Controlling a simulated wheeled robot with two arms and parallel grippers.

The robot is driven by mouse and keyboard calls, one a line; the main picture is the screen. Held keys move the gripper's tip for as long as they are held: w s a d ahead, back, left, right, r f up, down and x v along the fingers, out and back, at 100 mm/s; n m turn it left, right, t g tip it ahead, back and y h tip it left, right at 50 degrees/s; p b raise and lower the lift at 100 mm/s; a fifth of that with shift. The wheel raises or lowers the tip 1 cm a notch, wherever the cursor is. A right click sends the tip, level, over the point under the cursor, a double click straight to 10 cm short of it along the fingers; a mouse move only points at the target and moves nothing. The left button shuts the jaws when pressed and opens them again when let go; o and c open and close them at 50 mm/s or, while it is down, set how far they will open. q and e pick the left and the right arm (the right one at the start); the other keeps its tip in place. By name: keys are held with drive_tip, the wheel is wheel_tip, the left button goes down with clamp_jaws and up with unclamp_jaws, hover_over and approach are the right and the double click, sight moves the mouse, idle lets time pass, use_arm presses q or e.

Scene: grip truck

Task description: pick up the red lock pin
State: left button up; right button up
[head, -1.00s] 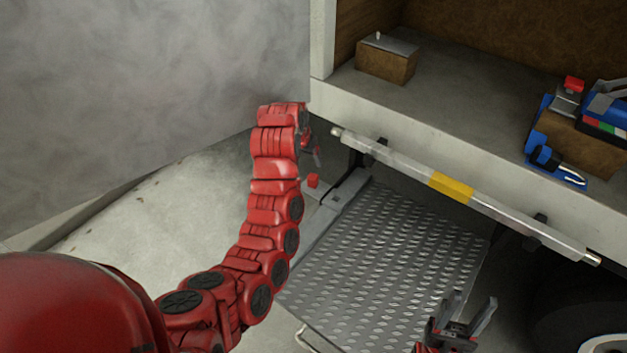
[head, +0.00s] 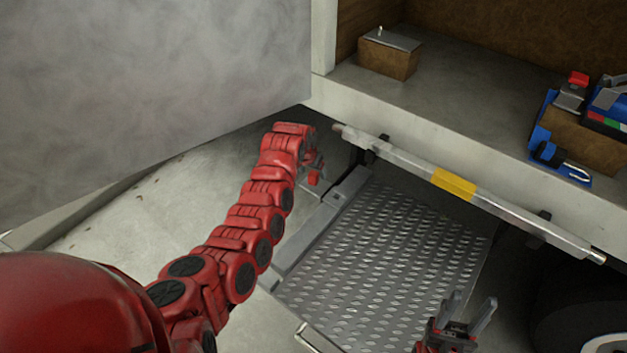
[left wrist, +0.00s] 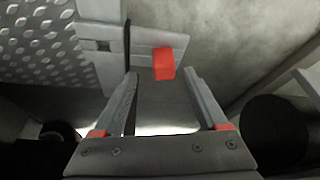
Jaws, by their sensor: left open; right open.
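The red lock pin (head: 314,177) is a small red block near the left end of the tread-plate platform in the head view. In the left wrist view the red lock pin (left wrist: 164,64) shows on a flat grey bracket (left wrist: 145,42), beyond and between the fingertips. My left gripper (left wrist: 160,72) is open, with nothing between its fingers. In the head view my left gripper (head: 318,165) is partly hidden by its wrist, close to the pin. I cannot tell whether it touches. My right gripper (head: 468,308) is open and empty above the platform's front right.
The tread-plate platform (head: 380,265) lies below a grey bar (head: 410,168) with a yellow band. The truck bed (head: 460,100) holds a wooden block (head: 388,58) and blue tools (head: 542,140). A large grey panel (head: 150,80) stands at left. A tyre (head: 580,300) is at lower right.

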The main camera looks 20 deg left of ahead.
sight(313, 175)
use_arm(q)
drive_tip(key=shift+a+b+x, duration=0.15)
drive_tip(key=shift+b+x, duration=0.15)
drive_tip(key=shift+x, duration=0.45)
drive_tip(key=shift+a+b+x, duration=0.1)
drive_tip(key=shift+b+x, duration=0.2)
drive_tip(key=shift+x, duration=0.5)
drive_tip(key=shift+b+x, duration=0.65)
drive_tip(key=shift+x, duration=0.45)
drive_tip(key=shift+w, duration=0.1)
drive_tip(key=shift+r, duration=0.1)
clamp_jaws()
